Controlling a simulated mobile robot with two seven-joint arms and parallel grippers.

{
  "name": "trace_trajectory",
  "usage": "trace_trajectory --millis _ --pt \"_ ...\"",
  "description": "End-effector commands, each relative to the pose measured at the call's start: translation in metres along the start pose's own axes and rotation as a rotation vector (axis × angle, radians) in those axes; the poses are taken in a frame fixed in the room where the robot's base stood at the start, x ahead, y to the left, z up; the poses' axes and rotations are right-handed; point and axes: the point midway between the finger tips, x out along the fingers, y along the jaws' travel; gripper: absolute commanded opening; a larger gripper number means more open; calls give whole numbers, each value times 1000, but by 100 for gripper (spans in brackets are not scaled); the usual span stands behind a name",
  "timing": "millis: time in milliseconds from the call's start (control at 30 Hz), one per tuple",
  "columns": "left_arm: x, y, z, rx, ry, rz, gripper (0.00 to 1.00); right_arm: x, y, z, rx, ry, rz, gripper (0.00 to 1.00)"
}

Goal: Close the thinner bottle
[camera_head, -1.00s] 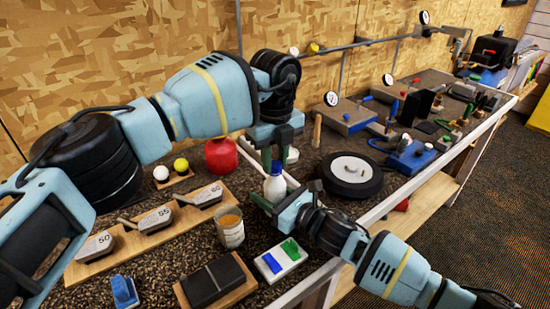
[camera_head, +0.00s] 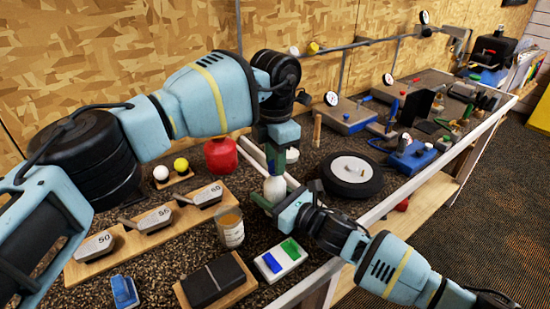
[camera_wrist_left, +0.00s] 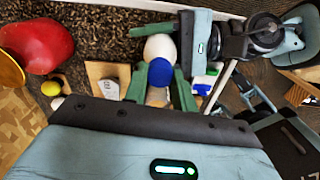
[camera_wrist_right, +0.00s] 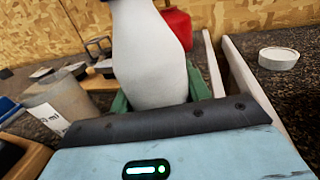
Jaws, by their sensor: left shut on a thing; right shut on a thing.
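The white bottle (camera_head: 275,188) stands upright between my grippers; it fills the middle of the right wrist view (camera_wrist_right: 150,58). My right gripper (camera_head: 266,200) is shut around its body from the side. My left gripper (camera_head: 276,165) comes from above and is shut on the blue cap (camera_wrist_left: 161,72) at the bottle's top. In the left wrist view the green fingers (camera_wrist_left: 160,85) flank the cap, with the white bottle (camera_wrist_left: 160,48) beyond it. The fingers hide most of the cap in the head view. Whether the cap is fully seated cannot be told.
A red container (camera_head: 221,154) stands behind and left. A tub with orange contents (camera_head: 231,230), club heads on a wooden rack (camera_head: 135,240) and a black wheel (camera_head: 350,175) surround the bottle. A white round disc (camera_wrist_right: 279,58) lies on the bench beyond a pale rail.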

Motion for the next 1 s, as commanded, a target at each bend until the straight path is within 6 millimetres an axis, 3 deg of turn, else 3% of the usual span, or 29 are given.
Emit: trace_trajectory --millis 600,767,800,967,1000 --pt "1 0 0 983 0 0 0 0 0 -1 1 1 -1 0" --pt "1 0 0 1018 -1 -1 0 0 0 -1 1 1 -1 0" --pt "1 0 0 1017 -1 -1 28 0 0 -1 1 1 -1 0" --pt "1 0 0 1016 -1 -1 48 0 0 -1 1 1 -1 0" --pt "1 0 0 1016 -1 -1 48 0 0 -1 1 1 -1 0"
